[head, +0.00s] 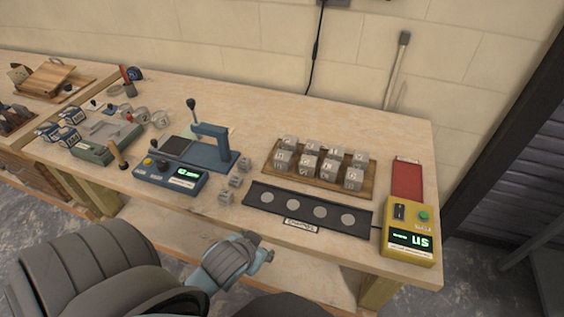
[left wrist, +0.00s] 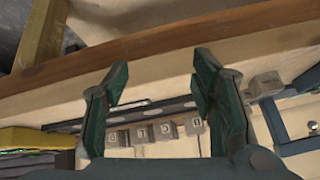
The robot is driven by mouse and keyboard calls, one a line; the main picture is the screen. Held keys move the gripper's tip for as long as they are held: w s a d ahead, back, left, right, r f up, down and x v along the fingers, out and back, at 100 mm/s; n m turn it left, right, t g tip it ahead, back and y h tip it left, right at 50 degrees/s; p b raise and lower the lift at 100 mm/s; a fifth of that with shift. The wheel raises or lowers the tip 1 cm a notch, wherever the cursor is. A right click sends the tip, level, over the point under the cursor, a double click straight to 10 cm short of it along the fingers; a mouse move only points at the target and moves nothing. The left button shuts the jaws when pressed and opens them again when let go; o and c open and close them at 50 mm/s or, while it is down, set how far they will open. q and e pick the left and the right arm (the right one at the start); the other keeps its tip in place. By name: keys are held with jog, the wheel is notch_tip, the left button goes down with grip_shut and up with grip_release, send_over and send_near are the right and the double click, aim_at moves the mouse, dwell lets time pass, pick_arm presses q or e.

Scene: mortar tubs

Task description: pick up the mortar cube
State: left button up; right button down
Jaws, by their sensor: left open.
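Several grey mortar cubes (head: 353,178) with numbers on them stand in rows on a wooden board (head: 272,172) at the middle right of the bench. Three more grey cubes (head: 226,197) stand loose beside the blue press. My left gripper (head: 265,246) is at the bench's front edge, short of the black strip and apart from all cubes. In the left wrist view my gripper (left wrist: 160,80) is open and empty between its dark green fingers. A row of cubes (left wrist: 166,130) shows beyond the fingers, and one loose cube (left wrist: 265,84) shows to their right. My right gripper is out of view.
A black strip (head: 270,198) with round grey discs lies before the board. A yellow meter (head: 409,231) and a red pad (head: 408,178) stand at right. A blue press (head: 212,150) and a blue display box (head: 171,180) stand left. Bare bench lies behind the board.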

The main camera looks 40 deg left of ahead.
aim_at(280, 161)
pick_arm(q)
jog(key=w+a+r+n+t, duration=0.1)
jog(key=w+a+r+t, duration=0.1)
jog(key=w, duration=0.3)
jog(key=w+a+r+n+t+y, duration=0.1)
jog(key=w+a+r+t, duration=0.1)
jog(key=w+a, duration=0.2)
jog(key=w+a+r+t+y, duration=0.1)
jog(key=w+a+r+t, duration=0.1)
jog(key=w, duration=0.5)
jog(key=shift+w+a+r+n, duration=0.15)
jog(key=shift+a+r+n, duration=0.25)
jog(key=shift+a+r, duration=0.3)
jog(key=b+x, duration=0.1)
jog(key=x, duration=0.3)
jog(key=b+x, duration=0.1)
jog(key=x, duration=0.3)
jog(key=b+x, duration=0.1)
jog(key=x, duration=0.4)
jog(key=shift+f, duration=0.35)
jog(key=shift+r, duration=0.1)
jog(key=c, duration=1.1)
